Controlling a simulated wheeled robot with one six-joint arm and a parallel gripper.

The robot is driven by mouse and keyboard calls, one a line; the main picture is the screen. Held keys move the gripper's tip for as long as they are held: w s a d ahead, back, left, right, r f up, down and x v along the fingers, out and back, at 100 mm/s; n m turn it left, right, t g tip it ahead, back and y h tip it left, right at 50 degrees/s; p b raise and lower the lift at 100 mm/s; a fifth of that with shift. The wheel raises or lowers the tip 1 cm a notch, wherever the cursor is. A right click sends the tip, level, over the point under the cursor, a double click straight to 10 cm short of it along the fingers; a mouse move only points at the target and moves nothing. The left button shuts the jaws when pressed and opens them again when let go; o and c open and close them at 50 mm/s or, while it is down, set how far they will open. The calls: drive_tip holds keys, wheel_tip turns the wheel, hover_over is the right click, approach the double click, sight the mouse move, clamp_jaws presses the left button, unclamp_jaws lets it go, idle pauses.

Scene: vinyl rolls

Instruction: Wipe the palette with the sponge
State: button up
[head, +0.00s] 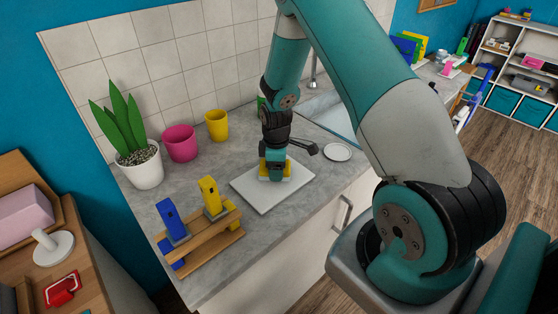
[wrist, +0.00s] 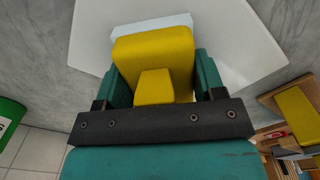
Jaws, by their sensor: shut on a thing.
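The palette (head: 259,196) is a flat white board lying on the grey counter. It also shows in the wrist view (wrist: 235,35) behind the sponge. The sponge (head: 290,169) is a yellow block with a pale blue layer, clearer in the wrist view (wrist: 153,50). My gripper (head: 275,173) points down over the palette's far part and is shut on the sponge, one teal finger on each side. The sponge is at the palette's surface, but I cannot tell whether it touches. My gripper hides part of the sponge in the head view.
A wooden rack (head: 207,245) with blue and yellow holders stands front left. A potted plant (head: 141,165), pink cup (head: 180,143) and yellow cup (head: 217,125) line the back left. A white saucer (head: 337,152) and a dark utensil (head: 304,148) lie right of my gripper.

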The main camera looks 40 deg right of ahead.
drive_tip(key=shift+s+a, duration=0.6)
drive_tip(key=shift+a, duration=0.35)
drive_tip(key=shift+r, duration=0.1)
wheel_tip(320, 180, up, 7)
drive_tip(key=p, duration=0.5)
